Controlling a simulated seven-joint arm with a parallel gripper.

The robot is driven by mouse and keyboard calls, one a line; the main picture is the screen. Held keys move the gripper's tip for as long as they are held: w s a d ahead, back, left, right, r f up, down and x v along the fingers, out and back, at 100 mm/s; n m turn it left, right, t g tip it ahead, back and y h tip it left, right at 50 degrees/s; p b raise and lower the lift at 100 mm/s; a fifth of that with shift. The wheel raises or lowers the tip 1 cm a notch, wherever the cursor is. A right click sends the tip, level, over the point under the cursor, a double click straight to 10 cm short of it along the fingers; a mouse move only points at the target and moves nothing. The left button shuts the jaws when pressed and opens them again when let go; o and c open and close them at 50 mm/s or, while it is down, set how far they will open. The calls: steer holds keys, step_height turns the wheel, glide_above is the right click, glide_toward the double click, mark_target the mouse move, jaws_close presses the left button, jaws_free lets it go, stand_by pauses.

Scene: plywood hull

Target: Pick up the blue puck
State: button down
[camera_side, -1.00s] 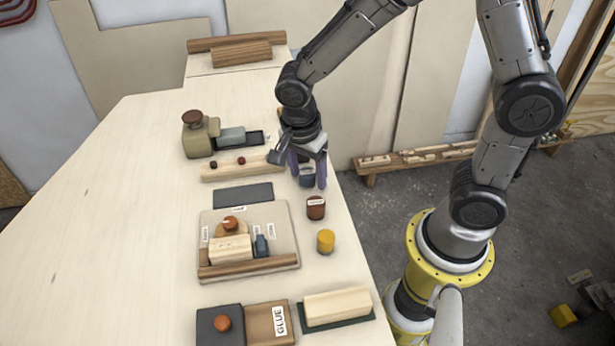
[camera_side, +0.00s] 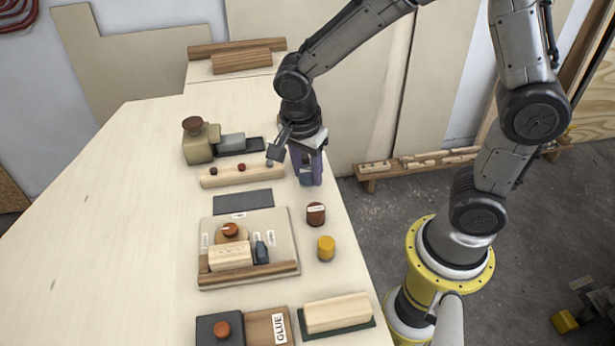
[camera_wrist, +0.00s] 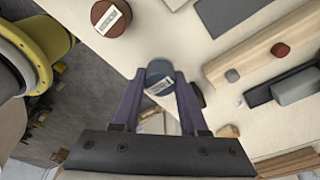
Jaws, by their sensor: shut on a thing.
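The blue puck (camera_wrist: 159,72), with a white label, sits between my gripper's two purple fingertips (camera_wrist: 159,80) in the wrist view. Both fingers are shut on its sides. In the side view my gripper (camera_side: 307,178) is at the right edge of the plywood table, with the blue puck (camera_side: 305,178) low between the fingers and partly hidden by them. I cannot tell whether the puck still touches the table.
A dark red labelled puck (camera_side: 316,214) and a yellow puck (camera_side: 326,247) stand nearby along the table's right edge. A wooden strip with small knobs (camera_side: 240,175) lies left of my gripper. The table's left part (camera_side: 110,230) is clear.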

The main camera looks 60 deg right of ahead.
steer(key=s+d+r, duration=0.2)
steer(key=s+r, duration=0.8)
steer(key=s, duration=0.4)
steer(key=shift+r, duration=0.3)
